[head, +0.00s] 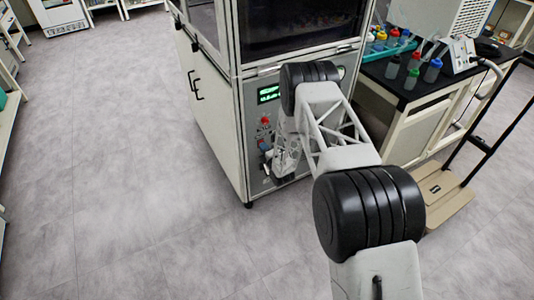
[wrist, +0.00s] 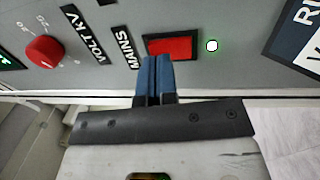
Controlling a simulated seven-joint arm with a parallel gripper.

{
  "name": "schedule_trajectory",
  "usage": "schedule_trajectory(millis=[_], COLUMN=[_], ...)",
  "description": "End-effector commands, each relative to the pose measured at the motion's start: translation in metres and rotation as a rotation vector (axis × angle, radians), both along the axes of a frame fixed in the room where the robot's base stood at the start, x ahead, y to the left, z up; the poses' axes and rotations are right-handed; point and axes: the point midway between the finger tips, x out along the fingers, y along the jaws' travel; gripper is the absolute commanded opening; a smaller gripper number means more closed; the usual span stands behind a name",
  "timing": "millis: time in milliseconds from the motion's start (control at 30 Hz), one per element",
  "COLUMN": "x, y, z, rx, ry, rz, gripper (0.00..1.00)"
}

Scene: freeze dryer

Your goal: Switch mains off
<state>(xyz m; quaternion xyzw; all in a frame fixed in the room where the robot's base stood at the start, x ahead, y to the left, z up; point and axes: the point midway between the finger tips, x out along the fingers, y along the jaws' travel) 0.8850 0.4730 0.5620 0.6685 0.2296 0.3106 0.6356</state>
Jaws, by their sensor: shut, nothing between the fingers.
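The mains switch is a red rectangular rocker (wrist: 178,46) in a black frame on the grey panel, beside the "MAINS" label (wrist: 124,47) in the wrist view. A small round lamp (wrist: 212,46) with a green rim glows white to its right. My gripper (wrist: 153,57) is shut and empty, its two blue fingers together. The fingertips overlap the lower left edge of the switch in the picture; I cannot tell whether they touch it. In the head view my gripper (head: 266,165) is low at the front panel of the freeze dryer (head: 222,95), and my arm hides part of the panel.
A red knob (wrist: 44,50) by the "VOLT KV" label (wrist: 86,33) is left of the switch. A green display (head: 268,95) is higher on the panel. A black-topped bench (head: 405,95) with bottles and a cart (head: 445,195) stand at right. The floor at left is clear.

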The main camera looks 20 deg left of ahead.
Motion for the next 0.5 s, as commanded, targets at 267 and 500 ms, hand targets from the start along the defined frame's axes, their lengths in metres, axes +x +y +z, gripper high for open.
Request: schedule_trajectory(millis=[267,500], x=[0.005,0.0052], y=[0.0057,0.0056], z=[-0.0004,-0.0001], rx=[-0.001,-0.001], ry=[0.002,0.002], rz=[0.0,0.0], gripper=[0.0,0.0])
